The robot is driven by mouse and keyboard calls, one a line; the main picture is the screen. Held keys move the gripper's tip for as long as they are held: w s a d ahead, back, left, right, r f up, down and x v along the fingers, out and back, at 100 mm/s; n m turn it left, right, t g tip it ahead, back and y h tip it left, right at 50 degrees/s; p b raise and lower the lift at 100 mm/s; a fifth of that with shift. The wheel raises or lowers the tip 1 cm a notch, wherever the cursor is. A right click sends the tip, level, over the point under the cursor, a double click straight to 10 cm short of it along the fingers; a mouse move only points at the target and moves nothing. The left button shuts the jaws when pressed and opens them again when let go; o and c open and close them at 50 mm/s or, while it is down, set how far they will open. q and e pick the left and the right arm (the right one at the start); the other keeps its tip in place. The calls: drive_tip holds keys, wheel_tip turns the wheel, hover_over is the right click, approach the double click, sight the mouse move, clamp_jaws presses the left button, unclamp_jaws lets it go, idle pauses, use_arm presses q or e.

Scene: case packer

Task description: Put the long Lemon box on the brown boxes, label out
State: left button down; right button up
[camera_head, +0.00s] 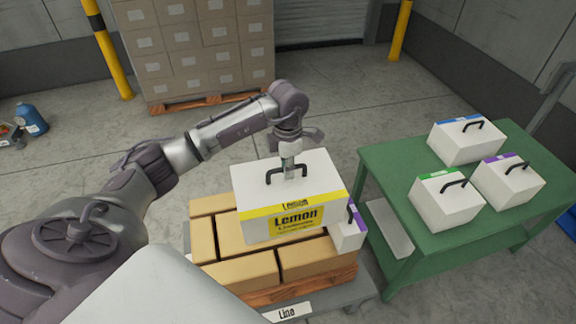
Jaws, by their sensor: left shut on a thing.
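The long white Lemon box (262,228) has a yellow label on its long side, facing the front of the picture, and a black handle on top. My left gripper (289,172) points down and is shut on that handle. The box is upright over the brown boxes (236,270). I cannot tell whether its underside touches them. It hides part of the brown boxes behind and beneath it. My right gripper is not in view.
A smaller white box (346,238) with a purple band sits close to the Lemon box's right end. The brown boxes stand on a wooden pallet (300,288). A green table (402,162) at right holds white handled boxes (445,208). Stacked cartons (200,50) stand behind.

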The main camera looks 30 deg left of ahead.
use_arm(q)
wheel_tip(320, 180, down, 2)
drive_tip(key=shift+w+f+b, duration=0.1)
drive_tip(key=shift+w+b, duration=0.05)
drive_tip(key=shift+b, duration=0.25)
drive_tip(key=shift+r, duration=0.25)
drive_tip(key=shift+f, duration=0.1)
